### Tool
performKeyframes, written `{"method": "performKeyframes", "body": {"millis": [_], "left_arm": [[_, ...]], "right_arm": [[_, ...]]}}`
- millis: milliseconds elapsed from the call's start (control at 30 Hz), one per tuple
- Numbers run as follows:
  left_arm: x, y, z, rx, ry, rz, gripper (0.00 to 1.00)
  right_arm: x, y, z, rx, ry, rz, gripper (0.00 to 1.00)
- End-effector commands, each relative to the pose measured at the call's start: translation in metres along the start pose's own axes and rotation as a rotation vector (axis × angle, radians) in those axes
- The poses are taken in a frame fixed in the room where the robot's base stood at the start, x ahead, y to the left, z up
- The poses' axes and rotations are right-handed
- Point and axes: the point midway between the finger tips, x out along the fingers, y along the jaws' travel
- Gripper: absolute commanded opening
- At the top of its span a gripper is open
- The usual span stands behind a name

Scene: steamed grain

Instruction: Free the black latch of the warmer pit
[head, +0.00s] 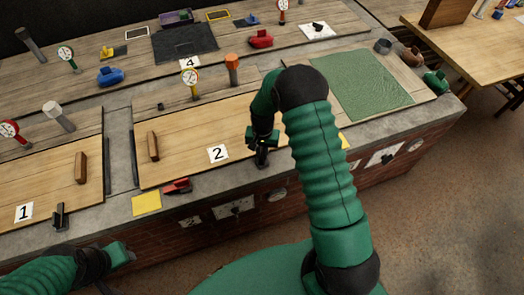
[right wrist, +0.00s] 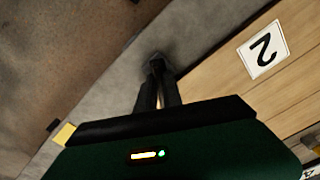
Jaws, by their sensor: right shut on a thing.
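The wooden lid marked 2 (head: 185,150) lies closed in the middle of the counter, with a wooden bar handle (head: 152,146) on it. My right gripper (head: 262,148) is at this lid's front right edge, pointing down and shut on a small black latch (head: 261,159). In the right wrist view the fingers (right wrist: 158,92) close around the dark latch (right wrist: 156,62), partly hiding it. Another black latch (head: 60,216) stands upright at the front of the lid marked 1 (head: 40,185). My left gripper (head: 118,256) is low at the left, apart from everything; its fingers are unclear.
A red clamp-like object (head: 178,186) and a yellow card (head: 146,203) lie on the counter's front ledge. A green mat (head: 360,85) lies to the right.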

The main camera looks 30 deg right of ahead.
Motion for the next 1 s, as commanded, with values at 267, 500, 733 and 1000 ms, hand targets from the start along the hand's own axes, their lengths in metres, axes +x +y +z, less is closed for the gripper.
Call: {"method": "performKeyframes", "body": {"millis": [267, 500, 733, 1000], "left_arm": [[-0.013, 0.000, -0.003, 0.000, 0.000, 0.000, 0.36], [-0.023, 0.000, -0.005, 0.000, 0.000, 0.000, 0.36], [-0.032, 0.000, -0.008, 0.000, 0.000, 0.000, 0.36], [-0.040, 0.000, -0.009, 0.000, 0.000, 0.000, 0.36]], "right_arm": [[-0.003, 0.000, 0.000, 0.261, 0.002, -0.001, 0.00], [-0.003, 0.001, 0.000, 0.489, 0.003, -0.001, 0.00], [-0.003, 0.002, 0.000, 0.703, 0.002, -0.001, 0.00], [-0.002, 0.002, 0.001, 0.912, 0.002, -0.003, 0.00]]}}
